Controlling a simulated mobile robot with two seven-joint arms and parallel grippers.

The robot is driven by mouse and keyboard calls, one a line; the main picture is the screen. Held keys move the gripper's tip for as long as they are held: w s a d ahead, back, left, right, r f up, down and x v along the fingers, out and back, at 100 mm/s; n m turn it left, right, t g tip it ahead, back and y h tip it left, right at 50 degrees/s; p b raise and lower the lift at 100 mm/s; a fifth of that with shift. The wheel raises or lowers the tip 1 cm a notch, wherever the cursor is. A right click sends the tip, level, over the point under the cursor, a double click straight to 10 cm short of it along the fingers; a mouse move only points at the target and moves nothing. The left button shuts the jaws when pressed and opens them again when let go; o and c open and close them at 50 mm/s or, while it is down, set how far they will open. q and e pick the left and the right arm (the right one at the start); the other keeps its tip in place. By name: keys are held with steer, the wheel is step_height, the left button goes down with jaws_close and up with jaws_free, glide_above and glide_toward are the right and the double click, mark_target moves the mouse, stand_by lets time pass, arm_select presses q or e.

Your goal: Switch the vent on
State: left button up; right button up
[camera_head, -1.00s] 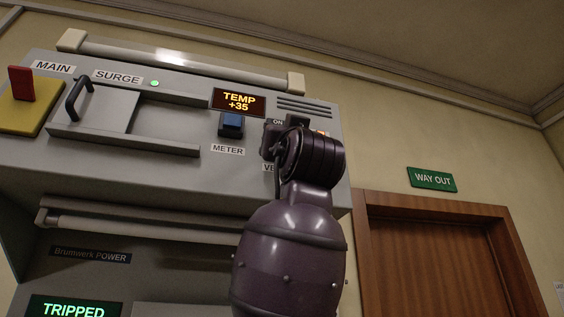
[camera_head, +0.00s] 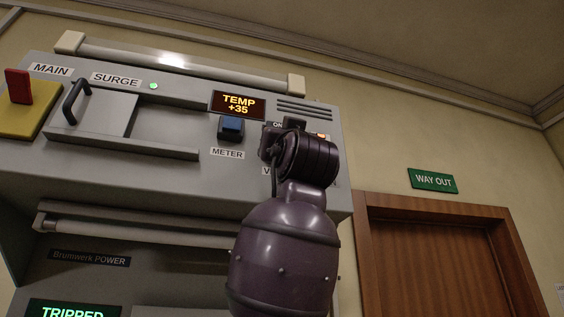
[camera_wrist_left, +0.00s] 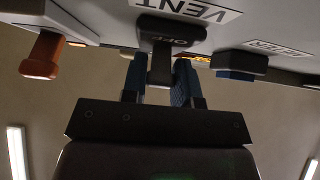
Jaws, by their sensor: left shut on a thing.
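The vent switch shows in the left wrist view as a dark housing (camera_wrist_left: 170,34) marked OFF, with a short dark lever (camera_wrist_left: 160,68). The VENT label (camera_wrist_left: 198,10) beside it appears upside down. My left gripper (camera_wrist_left: 160,82) has its blue fingers on either side of the lever and is shut on it. In the head view my left wrist covers most of the switch, the fingers and the VENT label; part of an ON mark (camera_head: 277,125) shows above it. My right gripper is in neither view.
The blue METER button (camera_head: 231,128) is close left of my wrist, below the TEMP +35 display (camera_head: 238,104). An orange-brown knob (camera_wrist_left: 42,56) is on the other side of the switch. A handle (camera_head: 76,101) and red MAIN lever (camera_head: 18,86) are farther left.

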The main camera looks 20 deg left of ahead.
arm_select(q)
steer(key=g+h, duration=0.1)
steer(key=r+g+h, duration=0.1)
steer(key=g, duration=0.1)
steer(key=shift+s+d+r, duration=0.15)
steer(key=shift+s+d, duration=0.05)
steer(key=shift+r+g+h, duration=0.5)
steer(key=shift+g+h, duration=0.2)
steer(key=shift+g, duration=0.4)
steer(key=g+h, duration=0.1)
steer(key=g, duration=0.1)
steer(key=r+g+h, duration=0.1)
steer(key=g, duration=0.1)
steer(key=shift+w+a+r+h, duration=0.15)
steer(key=shift+a+r+h, duration=0.05)
steer(key=shift+h, duration=0.1)
steer(key=shift+r, duration=0.1)
steer(key=o, duration=0.9)
steer(key=shift+w, duration=0.1)
